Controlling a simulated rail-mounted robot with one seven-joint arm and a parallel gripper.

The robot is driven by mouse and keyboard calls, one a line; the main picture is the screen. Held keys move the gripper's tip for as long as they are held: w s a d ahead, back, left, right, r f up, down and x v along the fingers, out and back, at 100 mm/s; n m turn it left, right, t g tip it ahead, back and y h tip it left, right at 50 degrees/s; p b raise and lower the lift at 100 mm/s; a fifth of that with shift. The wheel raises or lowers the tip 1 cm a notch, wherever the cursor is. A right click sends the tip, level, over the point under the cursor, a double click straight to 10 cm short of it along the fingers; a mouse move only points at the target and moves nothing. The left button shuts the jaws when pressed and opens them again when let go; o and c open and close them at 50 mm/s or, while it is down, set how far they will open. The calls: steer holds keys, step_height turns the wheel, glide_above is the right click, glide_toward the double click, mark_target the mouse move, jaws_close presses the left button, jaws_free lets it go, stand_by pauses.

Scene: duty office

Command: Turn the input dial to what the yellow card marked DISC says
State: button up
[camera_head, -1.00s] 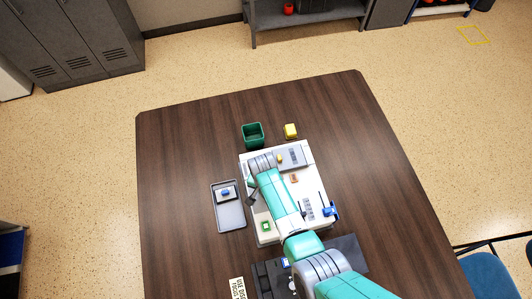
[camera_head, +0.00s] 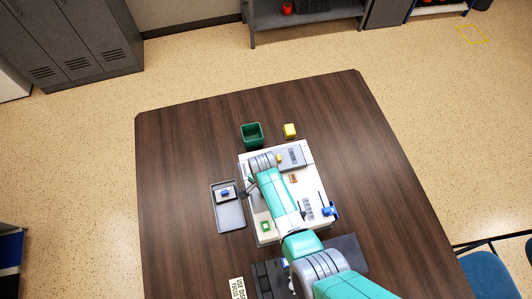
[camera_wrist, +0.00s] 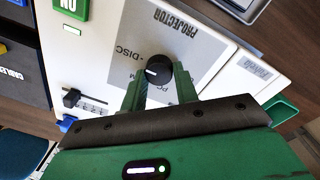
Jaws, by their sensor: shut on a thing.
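In the wrist view the black input dial (camera_wrist: 158,72) sits on a grey label plate (camera_wrist: 165,38) of the white projector panel (camera_wrist: 105,50). My gripper (camera_wrist: 160,84) is shut on the dial, with a green finger at each side. The dial's white pointer mark faces left in this view. The word DISC is printed on the plate up and left of the dial; other plate lettering is partly covered by a finger. My arm hides the dial there.
A grey tray (camera_head: 230,215) with a blue-topped piece lies left of the panel. A green bin (camera_head: 252,134) and a yellow box (camera_head: 290,131) stand behind it.

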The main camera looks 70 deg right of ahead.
steer(key=o, duration=1)
steer(key=shift+c, duration=0.2)
step_height(320, 180, up, 8)
steer(key=shift+w+d+f+p, duration=0.1)
steer(key=shift+w+p, duration=0.05)
steer(key=shift+p, duration=0.55)
